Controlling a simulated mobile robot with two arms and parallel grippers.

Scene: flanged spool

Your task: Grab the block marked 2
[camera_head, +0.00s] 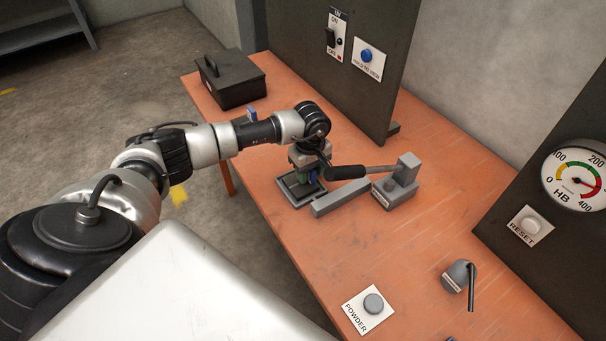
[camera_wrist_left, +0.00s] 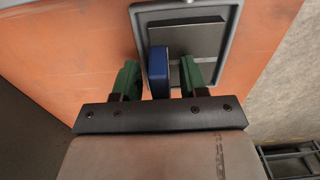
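My left gripper (camera_head: 310,177) points down over a small dark grey tray (camera_head: 288,200) on the orange table. In the left wrist view its two green-tipped fingers are apart. A blue block (camera_wrist_left: 158,72) stands between them, with a narrow gap visible on each side. The tray's grey rim (camera_wrist_left: 143,14) shows behind the block. No number is readable on the block, so I cannot tell whether it is the one marked 2. The gripper mostly hides this spot in the head view. My right gripper is not in view.
A lever device (camera_head: 396,188) with a black-handled bar stands just right of the gripper. A black box (camera_head: 234,80) and a small blue item (camera_head: 251,114) are behind the arm. A dark upright panel (camera_head: 345,90) rises behind. The powder button (camera_head: 374,303) is at the front.

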